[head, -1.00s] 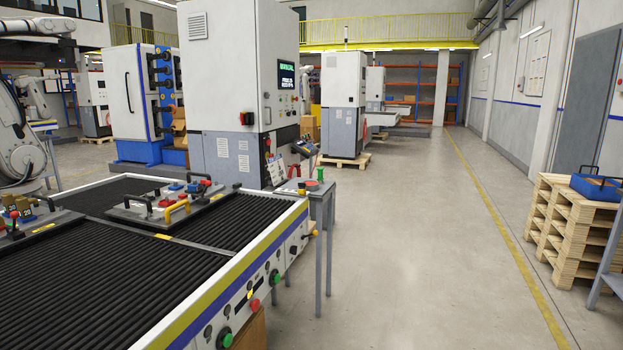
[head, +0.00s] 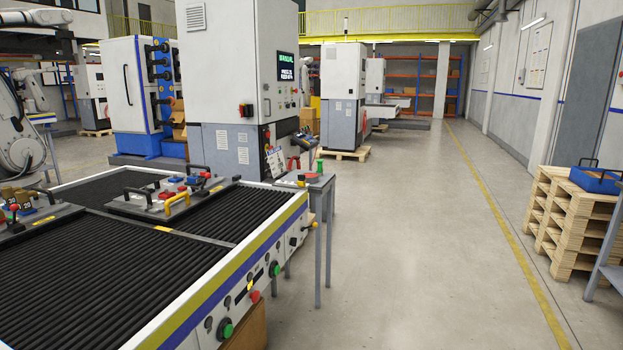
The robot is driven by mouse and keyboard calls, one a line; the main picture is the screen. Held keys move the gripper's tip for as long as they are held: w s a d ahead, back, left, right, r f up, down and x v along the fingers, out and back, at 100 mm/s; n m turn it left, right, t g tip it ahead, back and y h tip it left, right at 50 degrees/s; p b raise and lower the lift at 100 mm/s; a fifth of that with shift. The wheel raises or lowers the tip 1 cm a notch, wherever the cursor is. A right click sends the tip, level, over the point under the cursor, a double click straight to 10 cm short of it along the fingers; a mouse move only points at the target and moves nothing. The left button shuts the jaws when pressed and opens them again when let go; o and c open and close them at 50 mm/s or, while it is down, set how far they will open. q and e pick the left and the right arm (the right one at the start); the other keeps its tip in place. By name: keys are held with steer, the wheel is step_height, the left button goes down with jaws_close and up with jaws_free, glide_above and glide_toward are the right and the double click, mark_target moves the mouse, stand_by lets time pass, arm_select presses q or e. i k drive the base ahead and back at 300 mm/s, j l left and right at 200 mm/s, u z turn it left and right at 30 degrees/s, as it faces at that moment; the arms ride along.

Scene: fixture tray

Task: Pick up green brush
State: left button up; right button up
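A small green upright item (head: 320,166) stands on a small grey side table (head: 318,182) at the right end of the roller conveyor. It may be the green brush, but it is too small and far to tell. Neither of my grippers nor my arms is in the head view.
The black roller conveyor (head: 110,272) fills the lower left and carries fixture trays (head: 135,207) with handles and coloured parts. A tall white machine (head: 228,80) stands behind it. Wooden pallets (head: 560,222) with a blue box (head: 596,180) stand at right. The floor (head: 420,250) between is clear.

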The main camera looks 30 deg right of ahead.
mark_target(321, 171)
steer(key=i+l, duration=0.2)
steer(key=l, duration=0.15)
steer(key=i+l, duration=0.15)
steer(key=l, duration=0.2)
steer(key=i+l+z, duration=0.1)
steer(key=i+l, duration=0.1)
steer(key=l, duration=0.1)
